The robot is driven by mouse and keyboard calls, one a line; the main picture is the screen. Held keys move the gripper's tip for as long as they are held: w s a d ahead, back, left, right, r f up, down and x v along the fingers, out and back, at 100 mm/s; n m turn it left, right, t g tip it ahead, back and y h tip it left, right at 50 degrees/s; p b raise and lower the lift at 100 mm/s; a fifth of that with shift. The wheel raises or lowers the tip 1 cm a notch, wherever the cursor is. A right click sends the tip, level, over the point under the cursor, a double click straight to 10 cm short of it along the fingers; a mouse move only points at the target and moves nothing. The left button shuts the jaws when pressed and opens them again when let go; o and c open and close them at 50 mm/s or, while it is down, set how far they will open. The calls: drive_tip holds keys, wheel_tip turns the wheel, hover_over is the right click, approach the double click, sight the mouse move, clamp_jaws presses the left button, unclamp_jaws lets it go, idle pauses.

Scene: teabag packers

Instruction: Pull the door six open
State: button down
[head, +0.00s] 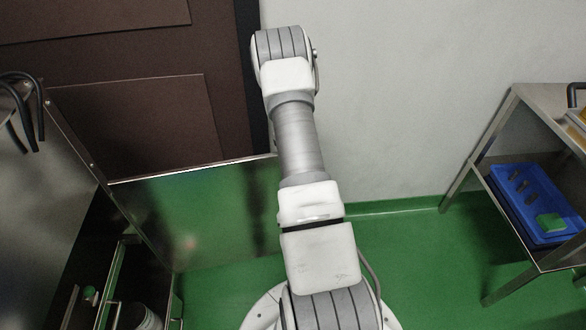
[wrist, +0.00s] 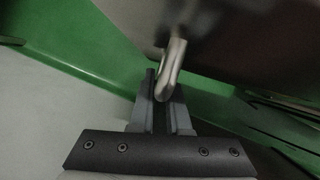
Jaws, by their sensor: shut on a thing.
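A steel door (head: 200,220) stands swung out from the steel cabinet (head: 75,140) on the left in the head view, mirroring the green floor. I take it as door six, but no number shows. In the wrist view its dark panel (wrist: 245,45) fills the upper right. A metal bar handle (wrist: 172,68) comes off it. My gripper (wrist: 161,95) is shut on the handle's end, between the two fingers. In the head view my gripper is hidden behind my arm and the door.
Inside the cabinet are a white ribbed container (head: 140,317) and a small green item (head: 90,293). A brown door (head: 140,130) is behind. A steel rack (head: 478,165) with a blue tray (head: 545,235) stands right. Green floor (head: 410,245) lies clear between.

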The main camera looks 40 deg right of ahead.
drive_tip(key=shift+w+d, duration=0.1)
drive_tip(key=shift+w, duration=0.05)
idle(0.3)
drive_tip(key=c, duration=0.9)
unclamp_jaws()
drive_tip(key=shift+r, duration=0.1)
drive_tip(key=p+v, duration=0.2)
drive_tip(key=v, duration=1)
drive_tip(key=shift+p, duration=0.3)
